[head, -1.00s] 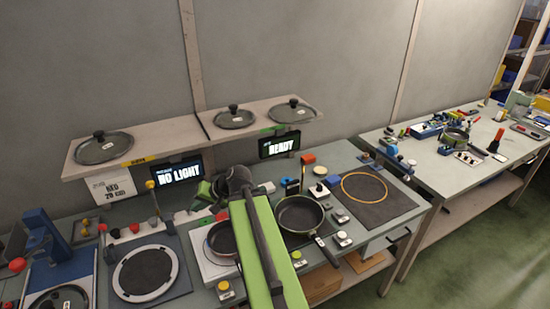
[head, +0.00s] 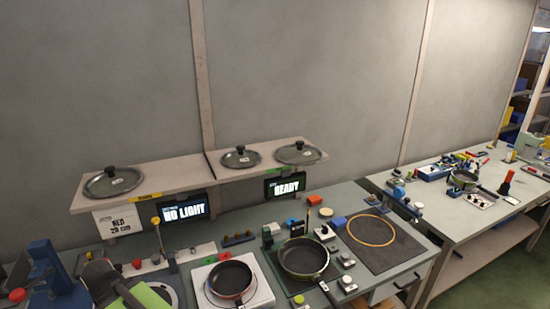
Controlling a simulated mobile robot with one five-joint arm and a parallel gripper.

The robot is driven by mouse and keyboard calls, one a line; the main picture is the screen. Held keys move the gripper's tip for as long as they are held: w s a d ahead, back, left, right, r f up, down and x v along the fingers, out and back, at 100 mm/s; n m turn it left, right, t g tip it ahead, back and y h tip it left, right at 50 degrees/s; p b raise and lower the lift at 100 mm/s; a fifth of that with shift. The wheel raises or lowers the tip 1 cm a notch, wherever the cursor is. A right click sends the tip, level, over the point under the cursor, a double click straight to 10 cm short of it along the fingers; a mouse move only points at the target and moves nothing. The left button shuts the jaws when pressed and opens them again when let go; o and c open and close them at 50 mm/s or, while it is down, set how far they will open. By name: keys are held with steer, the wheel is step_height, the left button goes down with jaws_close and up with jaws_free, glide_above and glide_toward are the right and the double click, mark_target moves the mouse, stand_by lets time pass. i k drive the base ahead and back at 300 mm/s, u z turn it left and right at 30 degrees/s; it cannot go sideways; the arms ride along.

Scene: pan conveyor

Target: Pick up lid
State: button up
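Three glass lids with dark knobs lie on the wall shelf (head: 190,176). One lid (head: 113,182) is at the left end. A second lid (head: 240,157) and a third lid (head: 298,153) lie close together on the right part. My green arm reaches in at the bottom left. My gripper (head: 100,283) is at its dark end, low over the bench and below the left lid, apart from the shelf. Its fingers cannot be made out. The arm covers much of a round plate on the bench.
A small pan (head: 230,279) sits on a white hob, and a larger pan (head: 304,258) stands right of it. A dark mat with an orange ring (head: 371,230) is further right. Screens under the shelf read NO LIGHT (head: 184,209) and READY (head: 285,186). A blue fixture (head: 45,265) stands at the left.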

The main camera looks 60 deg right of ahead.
mark_target(298, 154)
steer(key=u, duration=0.65)
steer(key=k, duration=1.5)
steer(key=z, duration=0.7)
steer(key=i, duration=0.9)
